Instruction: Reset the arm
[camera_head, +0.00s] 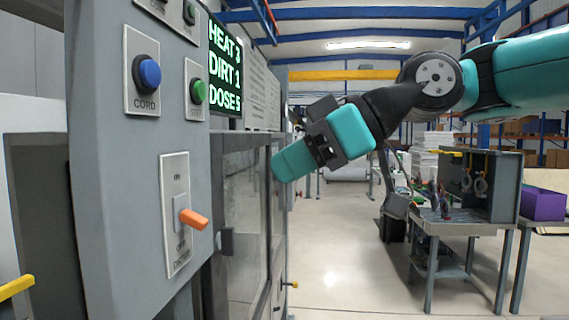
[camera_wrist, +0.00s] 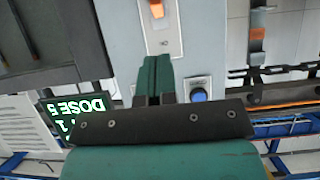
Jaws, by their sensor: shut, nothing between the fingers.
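My teal and black arm reaches in from the right in the head view. My gripper (camera_head: 281,167) is shut and empty, in front of the grey machine's glazed front. It also shows in the wrist view (camera_wrist: 158,62), its two teal fingers together over the grey panel, between the orange-handled switch (camera_wrist: 156,9) and the blue button (camera_wrist: 198,95). I see no contact with the panel in either view, though the exact gap is hard to tell.
The grey control panel (camera_head: 120,195) at left carries the CORD button (camera_head: 149,73), a green button (camera_head: 198,92), an orange switch handle (camera_head: 193,219) and a display reading HEAT 3, DIRT 1, DOSE 5 (camera_head: 225,68). A workbench (camera_head: 455,229) and purple bin (camera_head: 542,204) stand right. Floor between is clear.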

